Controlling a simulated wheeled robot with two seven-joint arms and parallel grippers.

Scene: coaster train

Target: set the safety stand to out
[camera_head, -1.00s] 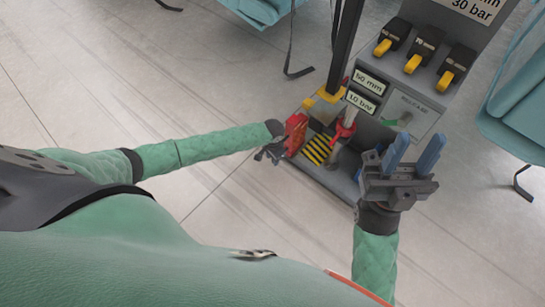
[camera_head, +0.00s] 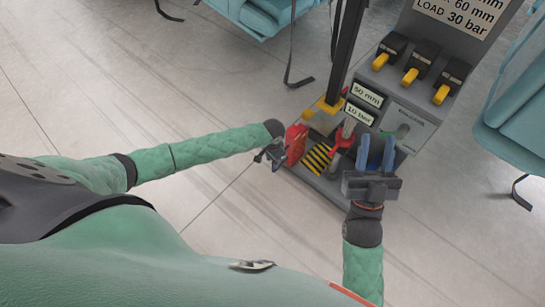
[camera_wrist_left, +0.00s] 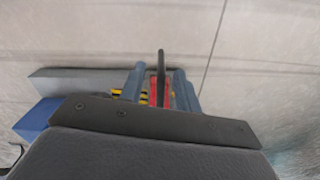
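A red part with a dark handle, which I take to be the safety stand (camera_head: 297,143), stands at the left side of the grey machine's base in the head view. In the left wrist view the red part (camera_wrist_left: 158,92) lies between the two blue fingers of my left gripper (camera_wrist_left: 158,88), with narrow gaps seemingly on both sides. In the head view my left gripper (camera_head: 272,152) is at the red part's left side, its fingers largely hidden. My right gripper (camera_head: 376,155) is open and empty, its fingers pointing at the machine's lower front.
The grey machine (camera_head: 410,112) carries black-and-yellow levers (camera_head: 413,67), small number plates and a red fork-shaped lever (camera_head: 343,135). A yellow-black striped plate (camera_head: 318,158) lies on its base. A dark post (camera_head: 346,50) rises behind. Teal seats stand around; the floor at left is clear.

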